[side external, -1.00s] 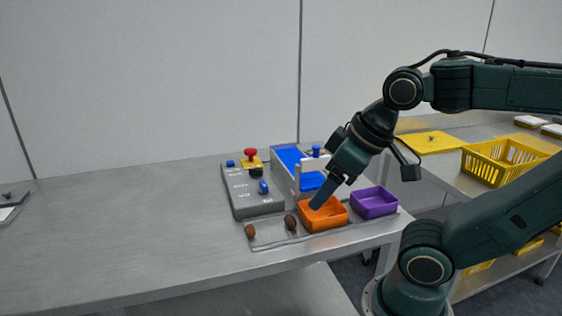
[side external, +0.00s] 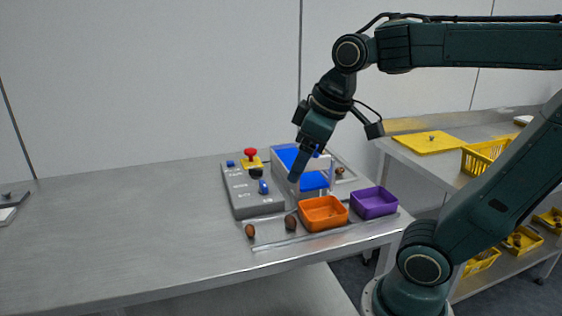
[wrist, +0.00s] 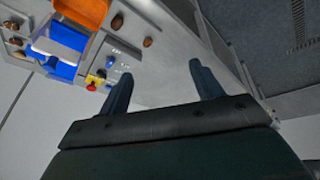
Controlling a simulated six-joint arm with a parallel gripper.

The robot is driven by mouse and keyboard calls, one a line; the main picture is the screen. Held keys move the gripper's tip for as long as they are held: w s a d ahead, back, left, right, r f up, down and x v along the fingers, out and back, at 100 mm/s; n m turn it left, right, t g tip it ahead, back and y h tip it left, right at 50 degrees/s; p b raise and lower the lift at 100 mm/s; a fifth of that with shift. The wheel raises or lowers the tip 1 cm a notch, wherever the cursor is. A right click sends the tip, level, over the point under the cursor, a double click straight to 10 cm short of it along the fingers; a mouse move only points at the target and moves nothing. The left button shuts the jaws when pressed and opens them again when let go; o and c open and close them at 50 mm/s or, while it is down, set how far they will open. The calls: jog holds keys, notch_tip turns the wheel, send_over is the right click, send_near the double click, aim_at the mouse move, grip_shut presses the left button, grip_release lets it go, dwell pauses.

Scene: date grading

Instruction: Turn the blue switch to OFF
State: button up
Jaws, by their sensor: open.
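A grey control panel (side external: 240,200) lies on the steel table and carries a blue switch (side external: 263,187) near its front right part. A smaller blue part (side external: 230,163) sits at the panel's back left corner. The panel has printed labels, too small to read, so I cannot tell the switch's setting. My gripper (side external: 296,178) is raised in front of the blue-topped machine, to the right of the blue switch and apart from it. In the wrist view my gripper (wrist: 162,83) is open, with nothing between its two fingers.
A red button (side external: 250,152) on a yellow base and a black knob (side external: 256,172) are near the switch. The blue-topped machine (side external: 287,157), an orange bin (side external: 323,226) and a purple bin (side external: 374,214) stand to the right. Two brown dates (side external: 291,223) lie in front.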

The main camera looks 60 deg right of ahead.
jog(key=w+d+r+n+g, duration=0.1)
jog(key=w+d+n, duration=0.1)
jog(key=w+d, duration=0.35)
jog(key=n+g, duration=0.3)
jog(key=n, duration=0.2)
send_over(263, 183)
notch_tip(263, 183, down, 8)
jog(key=shift+s, duration=0.1)
jog(key=shift+f, duration=0.1)
jog(key=shift+f, duration=6.8)
jog(key=c, duration=1)
